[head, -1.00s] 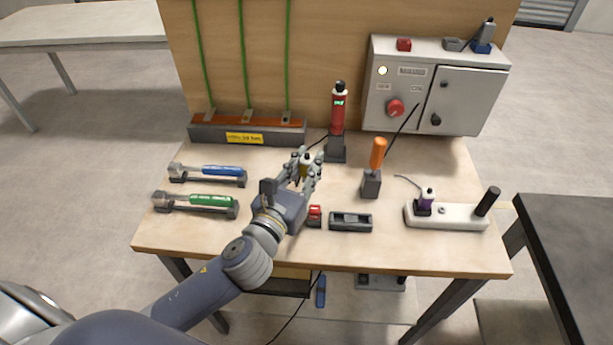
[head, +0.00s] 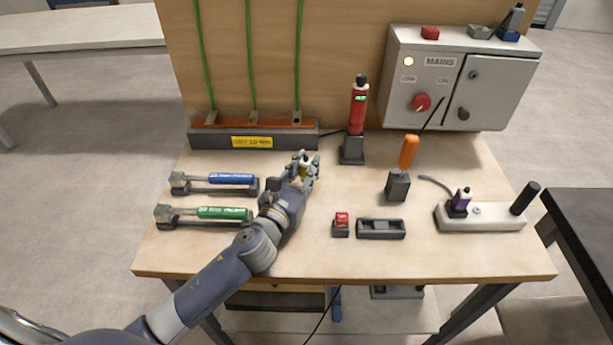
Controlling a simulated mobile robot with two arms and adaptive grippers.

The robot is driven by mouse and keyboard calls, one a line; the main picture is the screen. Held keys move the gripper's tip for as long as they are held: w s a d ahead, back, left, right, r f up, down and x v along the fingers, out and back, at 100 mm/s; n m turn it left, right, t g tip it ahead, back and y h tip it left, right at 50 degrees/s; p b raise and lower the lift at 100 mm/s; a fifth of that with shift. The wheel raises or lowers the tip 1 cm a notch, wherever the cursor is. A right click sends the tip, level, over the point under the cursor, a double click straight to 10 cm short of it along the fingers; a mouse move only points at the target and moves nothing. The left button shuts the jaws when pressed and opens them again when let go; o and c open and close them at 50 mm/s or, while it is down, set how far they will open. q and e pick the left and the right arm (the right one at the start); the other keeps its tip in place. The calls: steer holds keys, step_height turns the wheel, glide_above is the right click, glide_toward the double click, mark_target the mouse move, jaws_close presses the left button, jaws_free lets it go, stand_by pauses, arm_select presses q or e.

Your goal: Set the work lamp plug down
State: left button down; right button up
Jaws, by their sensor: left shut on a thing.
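My left gripper (head: 303,173) is shut on a small yellow and dark plug (head: 304,168) with a pale top, mostly hidden between the fingers. I take it for the work lamp plug. The gripper is over the middle of the wooden bench (head: 290,255), in front of the long dark block and left of the red tester. I cannot tell whether the plug touches the bench. A purple plug (head: 460,200) sits in the white power strip (head: 481,221) at right. My right gripper is not in view.
The red tester (head: 357,108) and orange-handled screwdriver (head: 408,151) stand in holders. Blue (head: 231,179) and green (head: 224,213) handled tools lie left. A mains box (head: 450,80) stands behind. The front-centre bench is clear.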

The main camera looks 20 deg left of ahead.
arm_select(q)
step_height(320, 180, down, 2)
steer(key=shift+f, duration=0.2)
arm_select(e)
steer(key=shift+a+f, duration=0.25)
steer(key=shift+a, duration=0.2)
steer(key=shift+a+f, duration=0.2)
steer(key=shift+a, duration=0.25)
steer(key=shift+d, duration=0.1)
